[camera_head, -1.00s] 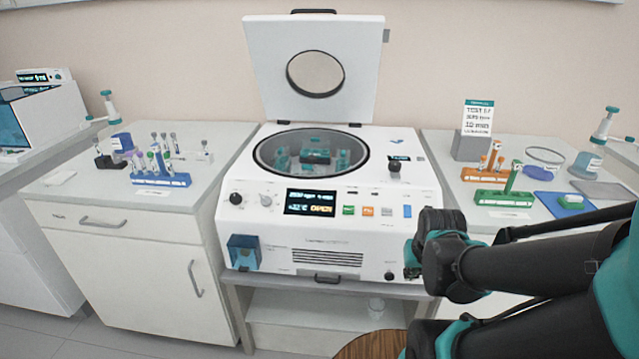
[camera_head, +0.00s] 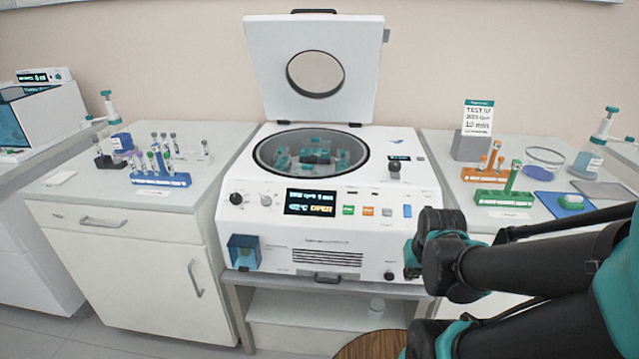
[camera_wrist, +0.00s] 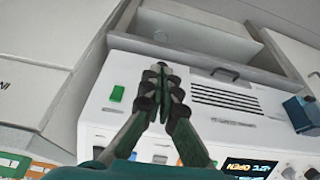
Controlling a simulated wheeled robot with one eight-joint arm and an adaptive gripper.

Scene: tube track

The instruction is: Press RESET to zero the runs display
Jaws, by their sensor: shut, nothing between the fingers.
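The white centrifuge (camera_head: 300,262) stands in the middle with its lid (camera_head: 262,60) raised. Its front has a lit main display (camera_head: 310,202) reading OPEN, and a row of small green (camera_head: 348,210), orange (camera_head: 367,211), grey and blue (camera_head: 407,211) controls. A smaller dark display (camera_head: 399,158) is on the top deck at right; its digits are unreadable. I cannot tell which control is RESET. My gripper (camera_wrist: 160,78) is shut and empty in front of the centrifuge's front face, and a green patch (camera_wrist: 117,93) shows beside it. In the head view its fingertips are largely hidden by my arm.
A black-topped knob (camera_head: 394,170) rises from the deck's right side. A blue box (camera_head: 244,252) sticks out at the front's lower left. The left bench (camera_head: 60,205) and right bench hold tube racks and bottles. A round wooden top (camera_head: 370,346) is at the bottom.

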